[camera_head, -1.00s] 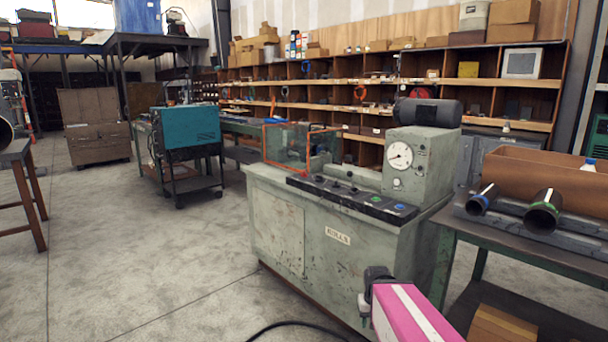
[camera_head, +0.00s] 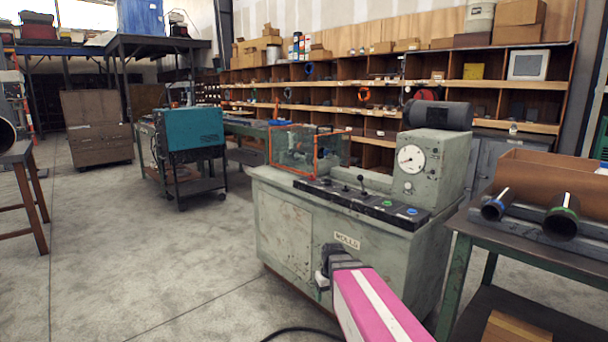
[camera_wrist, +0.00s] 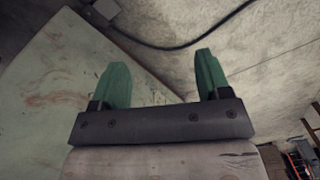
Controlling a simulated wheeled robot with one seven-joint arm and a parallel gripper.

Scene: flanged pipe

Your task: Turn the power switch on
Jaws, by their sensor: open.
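A pale green machine (camera_head: 300,228) with a dial gauge (camera_head: 411,159) stands at the centre right of the head view. Its sloping black control panel (camera_head: 345,197) carries levers, a green button (camera_head: 387,204) and a blue button (camera_head: 412,211). I cannot tell which control is the power switch. My gripper (camera_head: 322,282) is in front of the machine's front face, below the panel. In the wrist view my gripper (camera_wrist: 160,82) is open, its two green fingers apart with nothing between them. The machine's worn pale side (camera_wrist: 60,80) shows at the left there.
A bench (camera_head: 530,250) with dark pipes (camera_head: 562,215) stands at the right. A teal cabinet on a cart (camera_head: 190,135) is at the back left. A black cable (camera_wrist: 185,45) lies on the floor. The floor (camera_head: 150,260) left of the machine is clear.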

